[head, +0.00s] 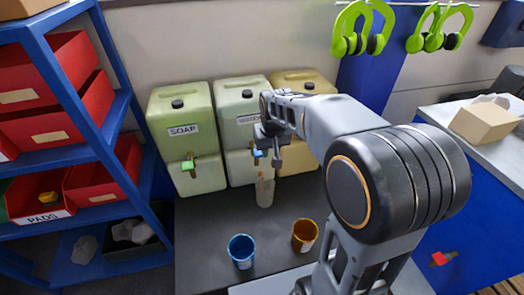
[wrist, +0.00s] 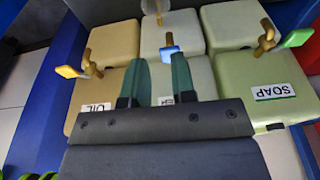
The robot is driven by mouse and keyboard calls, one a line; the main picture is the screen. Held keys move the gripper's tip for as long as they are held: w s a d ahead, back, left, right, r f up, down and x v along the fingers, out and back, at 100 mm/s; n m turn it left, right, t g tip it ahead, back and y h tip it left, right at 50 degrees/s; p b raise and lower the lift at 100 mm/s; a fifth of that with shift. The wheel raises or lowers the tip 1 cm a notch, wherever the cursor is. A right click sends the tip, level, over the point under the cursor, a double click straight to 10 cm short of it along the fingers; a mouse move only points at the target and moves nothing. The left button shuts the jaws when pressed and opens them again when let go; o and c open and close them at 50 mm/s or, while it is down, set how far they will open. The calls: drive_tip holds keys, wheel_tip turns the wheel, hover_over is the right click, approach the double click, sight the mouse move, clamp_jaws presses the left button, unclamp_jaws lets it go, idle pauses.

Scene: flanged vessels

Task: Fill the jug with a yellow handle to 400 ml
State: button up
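A clear jug (head: 265,192) stands on the dark bench below the middle container (head: 240,108). I cannot make out its handle colour or any liquid level. The middle container's tap has a blue lever (wrist: 171,51), which also shows in the head view (head: 257,153). My gripper (head: 268,150) is in front of that tap. In the wrist view my gripper (wrist: 162,62) has its two green fingers apart, with the blue lever just beyond and between their tips. It holds nothing that I can see; contact with the lever cannot be told.
A green SOAP container (head: 174,115) with a green tap lever (head: 187,165) stands left. A yellowish OIL container (wrist: 107,92) with a yellow lever (wrist: 69,72) stands on the other side. A blue cup (head: 242,251) and an orange cup (head: 305,235) stand nearer on the bench.

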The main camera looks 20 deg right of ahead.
sight(261, 154)
drive_tip(key=shift+t, duration=0.5)
drive_tip(key=w+r, duration=0.1)
drive_tip(key=w, duration=0.1)
drive_tip(key=w+r, duration=0.1)
drive_tip(key=w, duration=0.1)
drive_tip(key=w+r, duration=0.1)
drive_tip(key=w, duration=0.1)
drive_tip(key=shift+w+a, duration=0.15)
drive_tip(key=shift+w, duration=0.05)
clamp_jaws()
drive_tip(key=shift+w+r, duration=0.2)
drive_tip(key=shift+r, duration=0.2)
drive_tip(key=x, duration=0.4)
drive_tip(key=p+x, duration=0.1)
drive_tip(key=x, duration=0.4)
drive_tip(key=s+x, duration=0.1)
drive_tip(key=x, duration=0.3)
drive_tip(key=shift+w+f, duration=0.1)
drive_tip(key=shift+f, duration=0.45)
